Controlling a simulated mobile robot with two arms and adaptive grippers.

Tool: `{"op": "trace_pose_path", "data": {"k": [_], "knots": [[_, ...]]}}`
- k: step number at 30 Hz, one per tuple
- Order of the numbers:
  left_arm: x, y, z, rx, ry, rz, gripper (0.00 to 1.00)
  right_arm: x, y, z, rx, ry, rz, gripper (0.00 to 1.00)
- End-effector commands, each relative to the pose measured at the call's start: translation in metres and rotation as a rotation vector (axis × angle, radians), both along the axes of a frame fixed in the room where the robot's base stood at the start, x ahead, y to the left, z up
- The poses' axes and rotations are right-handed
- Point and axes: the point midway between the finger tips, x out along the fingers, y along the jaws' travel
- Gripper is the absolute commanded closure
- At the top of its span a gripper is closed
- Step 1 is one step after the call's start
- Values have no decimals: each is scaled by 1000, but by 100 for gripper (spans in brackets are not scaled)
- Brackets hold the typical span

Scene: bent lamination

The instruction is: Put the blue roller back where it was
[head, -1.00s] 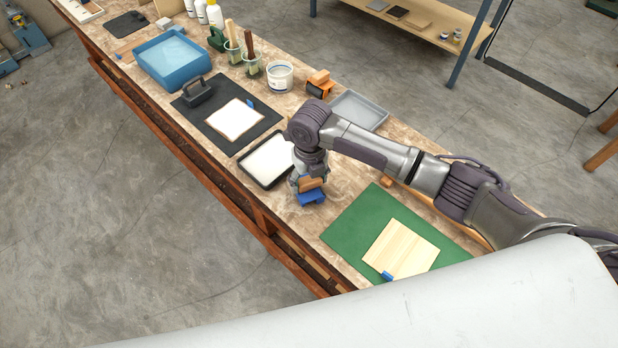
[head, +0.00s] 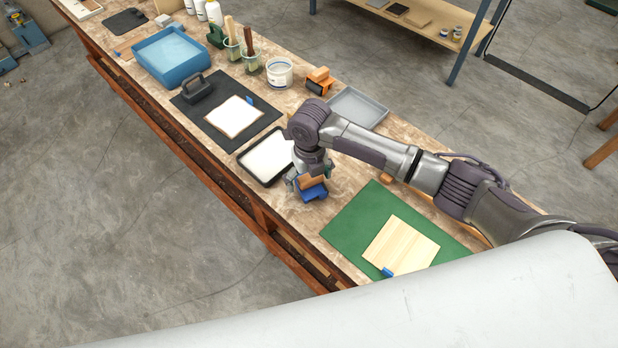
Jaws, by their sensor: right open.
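The blue roller (head: 314,193) has a blue part below and an orange-brown wooden part on top. It is at the bare strip of bench between the white-filled black tray (head: 267,157) and the green mat (head: 345,222). My right gripper (head: 309,181) points down at it with its fingers open around the wooden part. Whether the fingers touch it, and whether the roller rests fully on the bench, I cannot tell. My wrist hides part of the gripper. My left gripper is not in view.
An orange-and-black roller (head: 319,82) stands by a grey tray (head: 358,108) at the back. A pale wooden board (head: 402,245) lies on the green mat. A black mat (head: 210,125) holds a white sheet. A blue tub (head: 172,57), brush pots and bottles stand farther left.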

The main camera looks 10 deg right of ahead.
Motion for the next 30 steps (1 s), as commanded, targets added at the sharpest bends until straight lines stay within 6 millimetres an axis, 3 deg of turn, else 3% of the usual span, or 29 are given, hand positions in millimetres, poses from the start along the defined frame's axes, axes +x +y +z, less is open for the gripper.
{"op": "trace_pose_path", "data": {"k": [2, 18, 23, 30], "knots": [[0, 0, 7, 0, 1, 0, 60, 1, 0, 12, 2, -3, 0, 7], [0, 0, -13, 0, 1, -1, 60, 1, -1, 115, 3, -5, 0, 7], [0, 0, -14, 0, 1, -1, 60, 1, -1, 128, 1, -2, 0, 7], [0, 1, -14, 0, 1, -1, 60, 0, -2, 130, 1, -1, -1, 7]]}}
